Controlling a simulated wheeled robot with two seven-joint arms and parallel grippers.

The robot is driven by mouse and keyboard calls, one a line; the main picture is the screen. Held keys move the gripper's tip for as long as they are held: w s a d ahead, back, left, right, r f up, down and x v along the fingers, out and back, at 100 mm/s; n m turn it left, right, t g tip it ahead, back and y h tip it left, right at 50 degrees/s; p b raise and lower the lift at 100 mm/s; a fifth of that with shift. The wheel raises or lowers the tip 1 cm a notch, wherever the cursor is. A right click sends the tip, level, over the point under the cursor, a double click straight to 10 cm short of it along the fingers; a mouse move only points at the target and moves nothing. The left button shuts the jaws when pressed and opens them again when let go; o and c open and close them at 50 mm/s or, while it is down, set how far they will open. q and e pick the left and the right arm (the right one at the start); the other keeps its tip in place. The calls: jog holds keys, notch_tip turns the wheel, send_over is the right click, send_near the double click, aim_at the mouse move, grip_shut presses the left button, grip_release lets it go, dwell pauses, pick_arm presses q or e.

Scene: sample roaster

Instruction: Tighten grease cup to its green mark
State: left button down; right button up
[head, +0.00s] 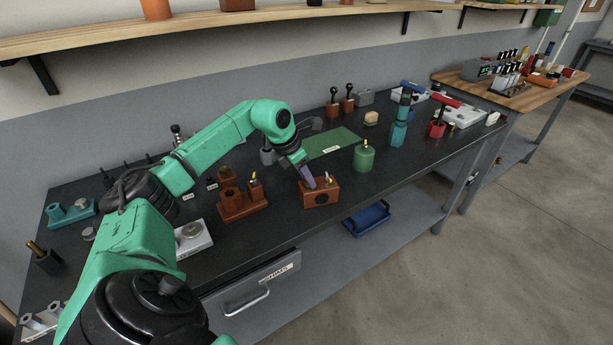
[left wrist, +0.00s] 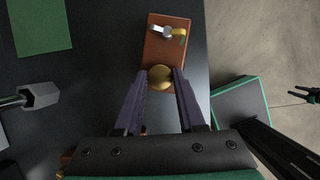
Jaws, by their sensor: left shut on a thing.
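The grease cup (left wrist: 160,77) is a round brass cap near one end of a small orange-brown block. The block (head: 321,194) stands at the front edge of the dark bench in the head view; it also shows in the left wrist view (left wrist: 154,50). My left gripper (head: 309,183) reaches down to the block. In the left wrist view its two purple-grey fingers (left wrist: 161,80) are shut on the cup, one on each side. In the head view the fingers hide the cup.
A small silver and yellow lever (left wrist: 167,32) sits on the block's other end. A green can (head: 364,158) stands to the right, and a brown stepped block (head: 243,205) to the left. A green mat (head: 330,143) lies behind. A blue tray (head: 367,218) is below the bench top.

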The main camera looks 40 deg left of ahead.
pick_arm(q)
jog(key=c, duration=0.5)
grip_release()
jog(key=v, duration=1.4)
jog(key=shift+r+b, duration=0.3)
